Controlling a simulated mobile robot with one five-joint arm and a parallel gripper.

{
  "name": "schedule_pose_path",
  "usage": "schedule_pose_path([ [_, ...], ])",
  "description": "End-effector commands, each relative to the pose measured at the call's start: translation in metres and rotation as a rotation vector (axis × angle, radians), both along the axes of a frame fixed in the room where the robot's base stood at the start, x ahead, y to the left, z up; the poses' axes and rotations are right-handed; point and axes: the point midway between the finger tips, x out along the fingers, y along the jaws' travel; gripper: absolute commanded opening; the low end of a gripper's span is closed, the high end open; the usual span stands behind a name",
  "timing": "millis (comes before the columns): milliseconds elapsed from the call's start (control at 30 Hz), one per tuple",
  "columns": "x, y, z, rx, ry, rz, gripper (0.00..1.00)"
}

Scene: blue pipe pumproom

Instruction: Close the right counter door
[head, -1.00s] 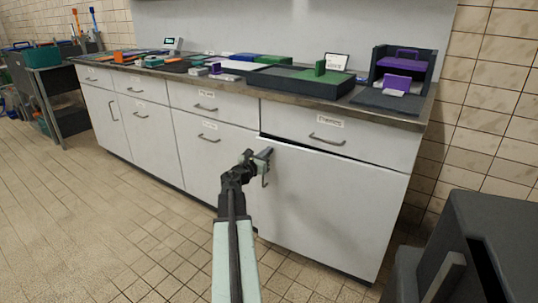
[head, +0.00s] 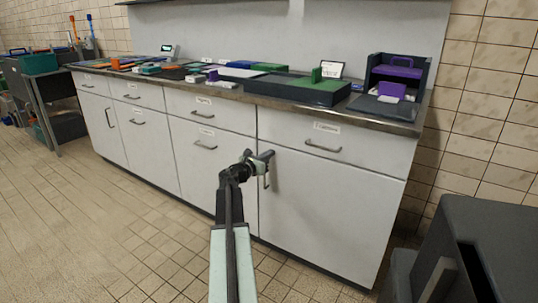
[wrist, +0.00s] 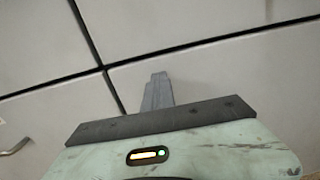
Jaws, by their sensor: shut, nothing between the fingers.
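The right counter door (head: 325,215) is the large white panel below the rightmost drawer. It looks flush with the counter front in the head view, with only a thin dark seam around it. My gripper (head: 268,157) is shut and empty at the door's upper left corner, close to its vertical handle (head: 266,174). In the wrist view my shut fingers (wrist: 158,92) point at the door panel (wrist: 230,75), just beside the crossing of dark seams. Whether the fingertips touch the panel I cannot tell.
The counter top (head: 225,92) carries trays, blocks and a dark open box (head: 373,70). A drawer (head: 330,140) with a bar handle sits above the door. A dark grey bin-like object (head: 475,240) stands at the right. Tiled floor (head: 120,230) at the left is free.

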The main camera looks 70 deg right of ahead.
Motion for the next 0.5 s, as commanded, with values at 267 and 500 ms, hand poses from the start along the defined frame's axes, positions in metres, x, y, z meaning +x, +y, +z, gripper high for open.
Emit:
schedule_pose_path([
  [267,0.004,0.028,0.007,-0.01,0.009,0.008,0.0],
  [500,0.018,0.096,0.005,-0.008,0.005,0.002,0.0],
])
